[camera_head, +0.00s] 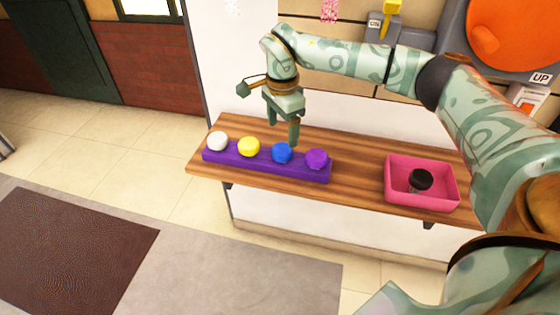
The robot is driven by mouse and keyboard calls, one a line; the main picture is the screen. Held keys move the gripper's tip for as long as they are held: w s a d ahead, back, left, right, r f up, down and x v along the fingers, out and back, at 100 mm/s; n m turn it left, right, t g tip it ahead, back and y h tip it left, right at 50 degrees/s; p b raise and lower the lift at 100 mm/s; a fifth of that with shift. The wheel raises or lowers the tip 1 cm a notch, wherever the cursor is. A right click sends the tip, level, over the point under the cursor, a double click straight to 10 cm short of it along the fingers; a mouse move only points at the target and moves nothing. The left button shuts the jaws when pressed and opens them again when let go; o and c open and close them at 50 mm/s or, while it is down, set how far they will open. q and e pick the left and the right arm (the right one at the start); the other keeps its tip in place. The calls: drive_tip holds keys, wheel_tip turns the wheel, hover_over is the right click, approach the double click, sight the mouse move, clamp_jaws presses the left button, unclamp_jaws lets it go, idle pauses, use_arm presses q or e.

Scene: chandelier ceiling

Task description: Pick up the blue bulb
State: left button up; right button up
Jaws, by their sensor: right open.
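The blue bulb (282,153) sits in a purple holder (240,166) on a wooden shelf. A white bulb (217,141) and a yellow bulb (249,146) are to its left in the same holder, and a purple bulb (317,158) is to its right. My right gripper (294,138) is open and empty, pointing down just above and behind the blue bulb, slightly to its right. I cannot tell whether a finger touches the bulb. My left gripper is not in view.
The wooden shelf (360,165) is clear between the holder and a pink tray (450,195). A black round object (421,179) lies in the tray. A grey machine with an orange disc (515,30) and an UP label is at the upper right.

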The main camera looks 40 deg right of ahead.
sight(282, 148)
wheel_tip(282, 148, down, 6)
drive_tip(key=b, duration=0.2)
drive_tip(key=shift+f+b, duration=0.2)
drive_tip(key=shift+b, duration=0.15)
drive_tip(key=shift+r, duration=0.2)
drive_tip(key=shift+c, duration=0.6)
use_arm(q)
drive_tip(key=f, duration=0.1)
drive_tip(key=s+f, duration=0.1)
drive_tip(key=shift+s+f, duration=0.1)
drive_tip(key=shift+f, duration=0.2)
use_arm(e)
drive_tip(key=c, duration=0.9)
